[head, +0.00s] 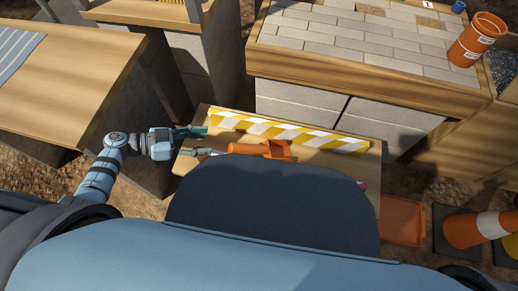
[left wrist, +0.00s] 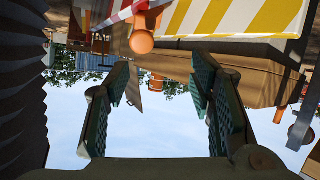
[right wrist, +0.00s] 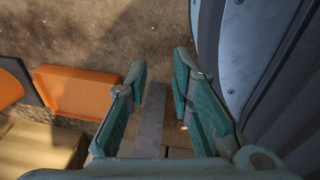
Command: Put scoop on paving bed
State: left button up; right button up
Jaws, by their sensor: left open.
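The orange scoop (head: 275,150) lies on a low wooden table (head: 330,176) in the head view. Its handle side points left, and my body hides part of the tabletop below it. My left gripper (head: 206,141) is open and empty at the table's left end, left of the scoop and apart from it. Its spread fingers also show in the left wrist view (left wrist: 160,95). A rounded orange end (left wrist: 141,42) shows beyond them there. The paving bed (head: 330,53) is a wooden-framed bed of grey pavers at the upper right. My right gripper (right wrist: 160,85) is open and empty.
A yellow-and-white striped barrier (head: 290,131) lies along the low table's back edge, behind the scoop. An orange tray (right wrist: 75,92) and a traffic cone (head: 475,229) are on the right. A wooden bench (head: 75,65) stands left.

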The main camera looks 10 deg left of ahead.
aim_at(246, 149)
pick_arm(q)
jog(key=shift+g, duration=0.5)
jog(key=b+x, duration=0.1)
jog(key=x, duration=0.3)
jog(key=s+b+x, duration=0.1)
jog(key=x, duration=0.3)
jog(key=s+b+x, duration=0.1)
jog(key=b+x, duration=0.1)
jog(key=x, duration=0.2)
jog(key=shift+w+d+f, duration=0.1)
jog(key=shift+d+f, duration=0.25)
jog(key=shift+d, duration=0.2)
jog(key=shift+w+d+f, duration=0.2)
jog(key=shift+d, duration=0.4)
jog(key=shift+w+d, duration=0.1)
jog(key=shift+d, duration=0.05)
jog(key=shift+c, duration=0.5)
pick_arm(e)
jog(key=w+f, duration=0.1)
jog(key=f, duration=0.1)
jog(key=w+d+f, duration=0.1)
jog(key=shift+w+f, duration=0.35)
pick_arm(q)
grip_shut()
pick_arm(e)
jog(key=shift+s+a, duration=0.1)
jog(key=shift+s, duration=0.05)
